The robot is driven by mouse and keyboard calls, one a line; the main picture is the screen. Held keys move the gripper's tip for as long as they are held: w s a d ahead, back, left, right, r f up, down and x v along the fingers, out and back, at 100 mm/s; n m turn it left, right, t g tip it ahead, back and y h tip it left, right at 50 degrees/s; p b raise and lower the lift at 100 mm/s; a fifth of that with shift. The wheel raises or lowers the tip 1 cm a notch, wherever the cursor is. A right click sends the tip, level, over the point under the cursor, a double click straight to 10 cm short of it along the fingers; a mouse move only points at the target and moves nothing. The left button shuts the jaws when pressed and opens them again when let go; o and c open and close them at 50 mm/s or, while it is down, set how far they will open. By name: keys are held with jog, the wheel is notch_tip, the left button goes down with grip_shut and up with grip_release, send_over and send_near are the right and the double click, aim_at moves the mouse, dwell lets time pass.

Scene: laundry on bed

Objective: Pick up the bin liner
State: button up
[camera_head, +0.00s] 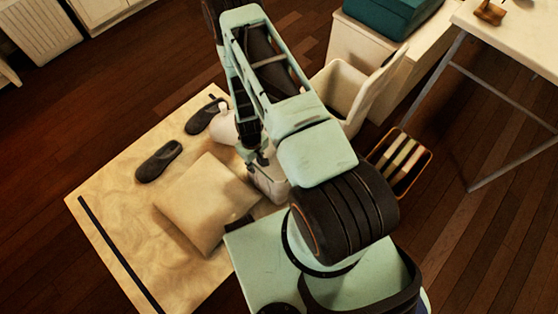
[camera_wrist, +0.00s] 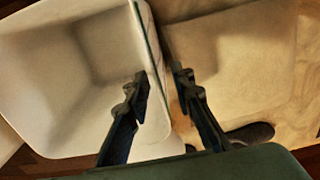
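A white open-topped container, likely the bin liner (camera_wrist: 60,75), fills the left of the wrist view, seen into from above. It shows small and partly covered by my arm in the head view (camera_head: 268,182), by the rug's edge. My gripper (camera_wrist: 159,74) is open, its two dark fingers apart. The left finger shows over the container's inside and the right finger beyond its right wall, with the rim between them. In the head view my gripper (camera_head: 258,158) is just above the container. I cannot tell whether either finger touches the wall.
A pale cushion (camera_head: 200,205) and dark shoes (camera_head: 159,160) lie on the tan rug (camera_head: 105,205). A white bin with a raised lid (camera_head: 343,85) stands behind my arm.

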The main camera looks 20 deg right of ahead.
aim_at(260, 176)
notch_tip(260, 176, down, 6)
jog(key=shift+s+r+b, duration=0.1)
jog(key=shift+r+b, duration=0.15)
jog(key=shift+b, duration=0.45)
jog(key=f, duration=0.1)
jog(key=f+b, duration=0.1)
jog(key=f, duration=0.1)
jog(key=f+b, duration=0.1)
jog(key=f, duration=0.1)
jog(key=shift+s+d+f, duration=0.1)
jog(key=shift+s+d, duration=0.05)
jog(key=shift+d, duration=0.25)
grip_shut()
